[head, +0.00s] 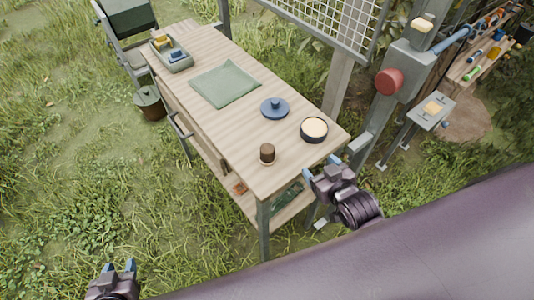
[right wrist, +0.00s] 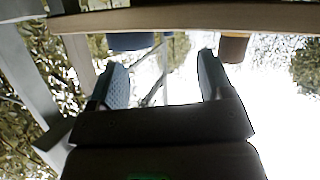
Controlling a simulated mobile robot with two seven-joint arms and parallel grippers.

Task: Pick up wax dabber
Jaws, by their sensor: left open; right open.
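What looks like the wax dabber (head: 267,153), a short brown cylinder with a pale base, stands upright near the table's near end. A brown shape, likely the same dabber (right wrist: 233,47), shows in the right wrist view, which appears upside down. A dark round pot (head: 314,129) with cream-coloured contents, probably wax, stands to its right. My right gripper (head: 320,167) is open and empty just off the table's near right corner, apart from the dabber. Its two spread fingers show in the right wrist view (right wrist: 160,85). My left gripper (head: 119,266) is open over the grass at bottom left, far from the table.
The wooden table (head: 225,130) also holds a blue knobbed disc (head: 275,107), a green cloth (head: 224,83) and a grey tray (head: 175,61) with small items. A post with a red knob (head: 388,82) and a wire mesh panel (head: 330,25) stand beyond. Grass lies to the left.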

